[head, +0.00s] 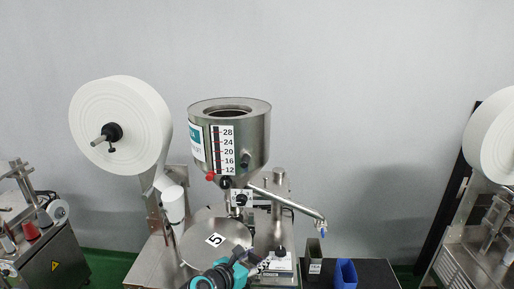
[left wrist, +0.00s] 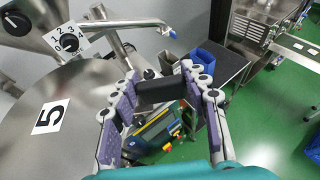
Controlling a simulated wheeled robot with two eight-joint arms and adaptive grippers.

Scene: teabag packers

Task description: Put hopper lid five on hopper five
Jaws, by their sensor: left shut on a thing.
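Hopper five (head: 262,133) is a steel cylinder with a level scale, upright on its machine, with its round top open. Hopper lid five (head: 205,256) is a round steel disc with a white "5" label, below the hopper in the head view. It fills the left of the left wrist view (left wrist: 85,92). My left gripper (head: 258,267) is at the lid's lower right edge. In the left wrist view its fingers (left wrist: 160,92) are shut on a black handle, which seems to belong to the lid; the join is hard to see. My right gripper is out of view.
A white paper roll (head: 140,120) stands left of the hopper. A steel spout (head: 290,203) slants down right from it. A blue bin (head: 346,272) and a grey TEA bin (head: 314,262) stand on a dark table at right. The space above the hopper is clear.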

